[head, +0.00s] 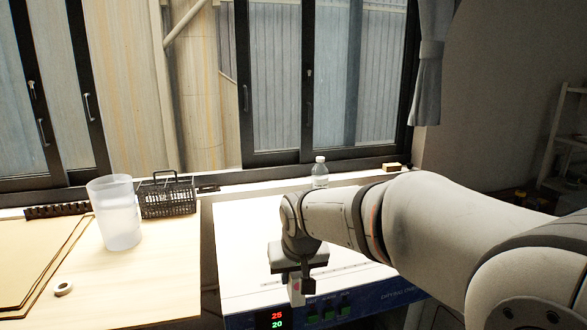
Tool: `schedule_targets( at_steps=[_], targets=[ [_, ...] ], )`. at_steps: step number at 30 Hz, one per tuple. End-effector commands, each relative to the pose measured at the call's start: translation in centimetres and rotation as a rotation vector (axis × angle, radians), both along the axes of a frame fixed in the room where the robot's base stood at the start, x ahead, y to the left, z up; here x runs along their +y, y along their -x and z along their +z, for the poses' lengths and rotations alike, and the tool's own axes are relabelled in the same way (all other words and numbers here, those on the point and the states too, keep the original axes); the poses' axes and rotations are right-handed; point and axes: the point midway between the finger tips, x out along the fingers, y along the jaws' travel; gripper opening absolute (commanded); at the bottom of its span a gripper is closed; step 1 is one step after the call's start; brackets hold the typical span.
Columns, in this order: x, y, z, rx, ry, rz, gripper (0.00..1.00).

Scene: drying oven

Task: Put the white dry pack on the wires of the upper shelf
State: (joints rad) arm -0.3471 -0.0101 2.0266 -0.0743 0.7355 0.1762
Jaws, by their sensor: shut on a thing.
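The drying oven (245,235) stands in the middle, with a bright white top and a blue front strip. Its display (277,320) reads 25 in red and 20 in green. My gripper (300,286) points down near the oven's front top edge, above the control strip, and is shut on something. A small whitish piece between or beside the fingers looks like the white dry pack (296,291), but it is too small to be sure. The oven's inside and its upper shelf wires are out of view, below the picture edge.
A light wooden table (150,275) at left holds a translucent beaker (118,215), a black wire basket (167,198), a tape roll (63,289) and brown boards (35,255). A clear bottle (320,172) stands behind the oven by the window. My arm covers the right side.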

Motion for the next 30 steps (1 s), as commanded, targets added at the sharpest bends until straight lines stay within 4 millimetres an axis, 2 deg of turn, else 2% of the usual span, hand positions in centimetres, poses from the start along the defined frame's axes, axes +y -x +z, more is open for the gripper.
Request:
schedule_targets(
  at_steps=[3,8,11,15,19,26,30],
  targets=[
    [-2.2,-0.4,-2.8,0.007,0.002,-0.036,0.03],
    [-4.4,-0.6,-6.8,0.008,0.002,-0.068,0.03],
    [-5.9,-0.8,-10.0,0.011,0.002,-0.09,0.03],
    [-8.4,-1.0,-15.2,0.013,0.002,-0.126,0.03],
    [-10.3,-1.3,-19.3,0.011,0.002,-0.151,0.03],
    [-12.4,-1.7,-24.0,0.006,0.0,-0.18,0.03],
    [-12.8,-1.8,-25.0,0.004,-0.006,-0.187,0.03]
  ],
)
